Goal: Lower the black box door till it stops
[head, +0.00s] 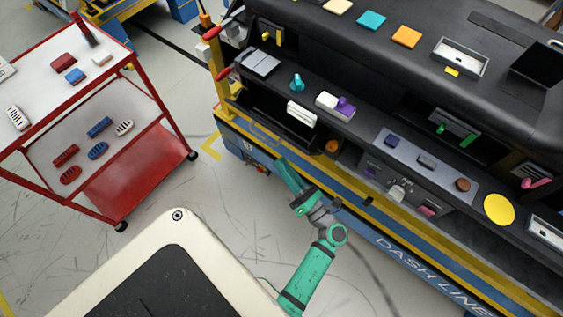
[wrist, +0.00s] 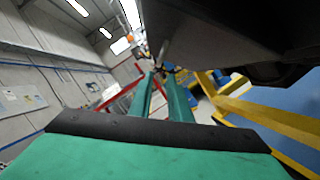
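A dark open compartment (head: 272,108) shows at the left end of the black dashboard module. A dark panel along its lower front may be the black box door, but its edges and angle are hard to make out. My teal gripper (head: 282,166) is below this compartment, in front of the blue and yellow frame. In the wrist view its two teal fingers (wrist: 160,76) stand apart with a gap and nothing held between them. A large dark surface (wrist: 235,35) hangs above and right of the fingers; I cannot tell whether it is the door or the dashboard's underside.
A red and white cart (head: 140,185) stands on the left with small items on its shelves. White (head: 301,114) and purple-topped (head: 337,104) items lie near the compartment. The yellow rail (wrist: 265,115) runs close right of my fingers. Floor between cart and dashboard is clear.

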